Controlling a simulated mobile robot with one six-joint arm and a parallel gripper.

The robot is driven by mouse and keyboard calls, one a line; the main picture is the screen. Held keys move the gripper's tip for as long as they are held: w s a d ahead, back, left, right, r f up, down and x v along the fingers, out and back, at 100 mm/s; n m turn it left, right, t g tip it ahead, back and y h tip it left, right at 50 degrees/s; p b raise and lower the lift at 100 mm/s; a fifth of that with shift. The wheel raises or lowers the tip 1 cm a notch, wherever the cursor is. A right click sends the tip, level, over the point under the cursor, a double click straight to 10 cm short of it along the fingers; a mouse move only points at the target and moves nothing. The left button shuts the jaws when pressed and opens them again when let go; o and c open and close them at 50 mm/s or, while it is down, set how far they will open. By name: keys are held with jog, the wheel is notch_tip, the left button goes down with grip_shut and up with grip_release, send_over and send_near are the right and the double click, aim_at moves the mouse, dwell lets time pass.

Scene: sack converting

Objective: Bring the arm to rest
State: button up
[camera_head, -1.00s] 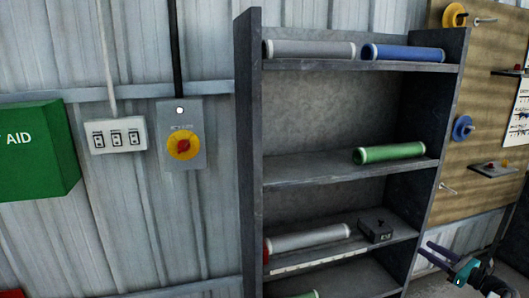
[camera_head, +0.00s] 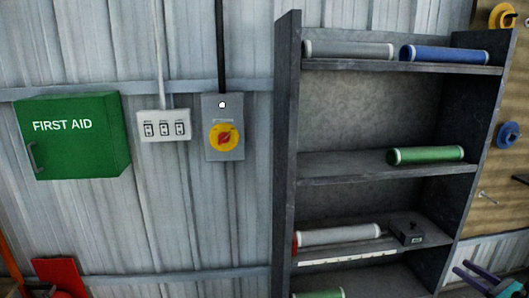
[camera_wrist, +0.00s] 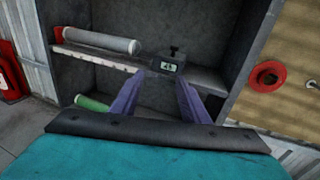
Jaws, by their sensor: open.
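My gripper (camera_wrist: 160,97) is open in the wrist view, its two purple fingers apart with nothing between them. It faces the lower part of the shelf unit, and a small dark box with a display (camera_wrist: 168,65) shows beyond the fingertips. In the head view my gripper (camera_head: 476,275) is at the bottom right corner, partly cut off by the frame edge. It is in front of the grey shelf unit (camera_head: 287,150), to the lower right of the small dark box (camera_head: 406,233). Most of my arm is out of view.
The shelves hold a grey roll (camera_head: 348,50), a blue roll (camera_head: 444,54), a green roll (camera_head: 425,155) and a white roll (camera_head: 338,235). A first aid box (camera_head: 75,140), sockets (camera_head: 163,126) and a rotary switch (camera_head: 223,138) are on the wall. A pegboard (camera_head: 500,190) stands right.

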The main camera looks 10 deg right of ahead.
jog(key=w+a+f+n+g+y, duration=0.2)
jog(key=w+a+f+n+g, duration=0.1)
jog(key=a+f, duration=0.55)
jog(key=w+a+f+n+g+y, duration=0.1)
jog(key=w+a+f+n+g, duration=0.25)
jog(key=a, duration=0.85)
jog(key=w+a+f+n+g+y, duration=0.15)
jog(key=w+a+f, duration=0.25)
jog(key=a+f, duration=0.55)
jog(key=s+a+f+n+g, duration=0.2)
jog(key=a+f+n+g, duration=0.3)
jog(key=a, duration=0.8)
jog(key=s+a+f+n+g+h, duration=0.1)
jog(key=s+a+f+n+g, duration=0.2)
jog(key=s+a+f+n, duration=0.45)
jog(key=s+a+f+n+g+h, duration=0.1)
jog(key=s+a+f+n+g, duration=0.25)
jog(key=a, duration=0.65)
jog(key=s+a+f+n+g+h, duration=0.1)
jog(key=s+n+h, duration=0.1)
jog(key=s, duration=0.4)
jog(key=s+a+f+n+g+h, duration=0.1)
jog(key=s+a+f+n+h, duration=0.1)
jog(key=s+n, duration=0.2)
jog(key=s+a+f+n+g+h, duration=0.1)
jog(key=s+n+h, duration=0.1)
jog(key=s, duration=0.6)
jog(key=shift+s+a+f+n, duration=0.15)
jog(key=shift+a+f+n, duration=0.15)
jog(key=shift+n, duration=0.4)
